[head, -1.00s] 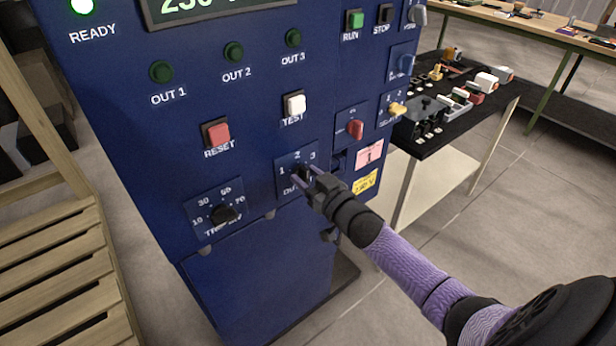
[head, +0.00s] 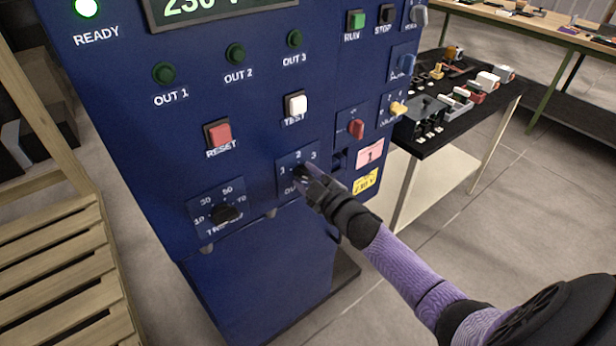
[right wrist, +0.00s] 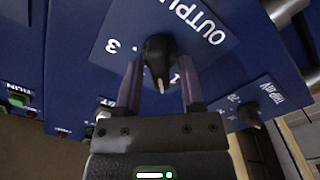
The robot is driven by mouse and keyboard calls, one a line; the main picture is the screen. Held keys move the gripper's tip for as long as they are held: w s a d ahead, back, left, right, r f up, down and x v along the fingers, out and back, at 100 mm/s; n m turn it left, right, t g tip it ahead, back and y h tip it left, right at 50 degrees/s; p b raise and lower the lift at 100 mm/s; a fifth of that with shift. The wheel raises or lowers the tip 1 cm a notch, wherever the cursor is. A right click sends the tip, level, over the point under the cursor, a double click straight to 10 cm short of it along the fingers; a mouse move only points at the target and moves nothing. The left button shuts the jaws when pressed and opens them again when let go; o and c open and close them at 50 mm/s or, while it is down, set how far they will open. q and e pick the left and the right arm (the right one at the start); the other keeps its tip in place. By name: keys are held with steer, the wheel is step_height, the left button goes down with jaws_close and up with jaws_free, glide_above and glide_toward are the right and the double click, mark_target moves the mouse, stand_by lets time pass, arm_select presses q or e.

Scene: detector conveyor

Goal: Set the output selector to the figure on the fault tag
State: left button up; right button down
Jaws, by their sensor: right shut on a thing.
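The output selector (head: 299,170) is a black knob on the blue cabinet, with 1, 2 and 3 printed around it. In the right wrist view the knob (right wrist: 158,50) stands between the two fingers of my right gripper (right wrist: 160,95), which is shut on it. Its white pointer mark lies close to the 1 and away from the 3; the 2 is hidden there. The pointer cannot be made out in the head view, where my right gripper (head: 311,181) covers part of the knob. The pink fault tag (head: 370,152) reads 1. My left gripper is out of view.
The trip-level dial (head: 226,213) is left of the selector, and a red rotary knob (head: 356,129) is above right. Test (head: 295,104) and reset (head: 218,136) buttons sit above. The OUT lamps are dark; READY (head: 86,8) is lit. A yellow label (head: 365,182) hangs below the tag.

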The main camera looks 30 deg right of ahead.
steer(key=shift+f+n, duration=0.1)
steer(key=shift+n, duration=1.5)
steer(key=c, duration=0.6)
jaws_free()
steer(key=shift+s, duration=0.1)
steer(key=s, duration=0.3)
steer(key=s+p, duration=0.1)
steer(key=s, duration=0.5)
steer(key=shift+s+d+p, duration=0.35)
steer(key=shift+s, duration=0.05)
